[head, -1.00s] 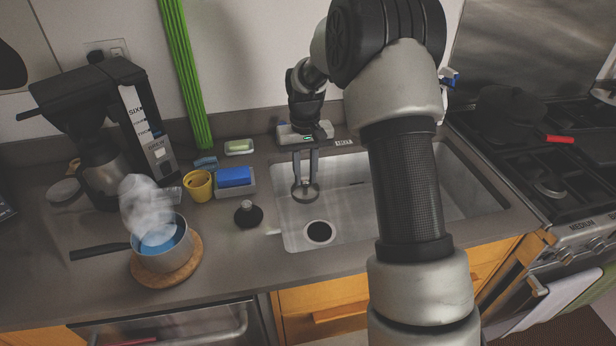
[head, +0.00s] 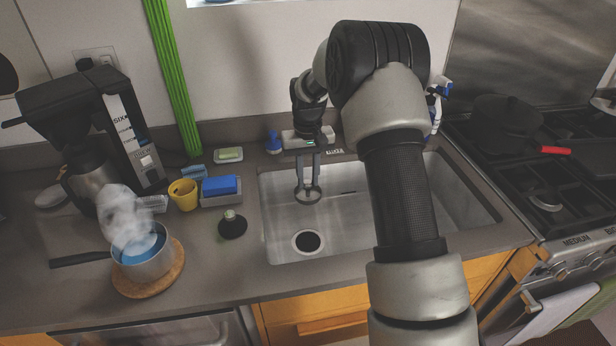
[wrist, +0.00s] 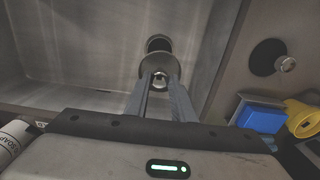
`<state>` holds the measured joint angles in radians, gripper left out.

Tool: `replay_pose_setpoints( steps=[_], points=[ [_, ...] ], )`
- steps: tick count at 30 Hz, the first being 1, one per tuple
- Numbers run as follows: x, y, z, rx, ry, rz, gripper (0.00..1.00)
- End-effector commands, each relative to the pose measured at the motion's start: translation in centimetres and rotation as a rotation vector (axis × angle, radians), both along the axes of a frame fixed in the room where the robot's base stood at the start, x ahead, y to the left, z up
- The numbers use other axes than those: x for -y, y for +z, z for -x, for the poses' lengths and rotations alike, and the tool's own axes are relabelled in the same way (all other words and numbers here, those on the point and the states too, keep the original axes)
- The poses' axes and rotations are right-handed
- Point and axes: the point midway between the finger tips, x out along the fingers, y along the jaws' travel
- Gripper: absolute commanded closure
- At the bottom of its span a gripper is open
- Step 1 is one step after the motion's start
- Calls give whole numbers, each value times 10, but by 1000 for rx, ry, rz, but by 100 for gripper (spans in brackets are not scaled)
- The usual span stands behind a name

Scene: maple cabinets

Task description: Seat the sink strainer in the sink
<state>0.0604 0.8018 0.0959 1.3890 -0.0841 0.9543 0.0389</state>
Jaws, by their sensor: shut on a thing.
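My gripper (head: 308,190) points down over the left part of the steel sink (head: 279,205). Its fingers are shut on the sink strainer (head: 308,196), a round metal disc held level or nearly so. The strainer also shows between the fingertips in the wrist view (wrist: 160,62). The dark round drain hole (head: 308,241) is in the sink floor, lower in the head picture than the strainer and apart from it. In the wrist view the drain (wrist: 159,44) shows just beyond the strainer, which partly covers it. The strainer's exact height above the floor cannot be told.
A black stopper with a knob (head: 232,225) stands on the counter left of the sink. A blue sponge (head: 220,186), a yellow cup (head: 184,194) and a steaming pot (head: 144,258) are farther left. A stove (head: 545,195) is at right. The sink basin around the drain is clear.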

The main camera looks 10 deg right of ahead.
Motion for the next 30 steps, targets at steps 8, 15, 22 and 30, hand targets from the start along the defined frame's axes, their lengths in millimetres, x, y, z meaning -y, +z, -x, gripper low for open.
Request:
replay_pose_setpoints(
  steps=[8,15,22,30],
  points=[
    [0,-21,0,-1,0,0,100],
    [0,-41,0,-2,0,0,100],
    [0,-59,0,-1,0,0,100],
    [0,-81,1,-2,0,0,100]
  ],
)
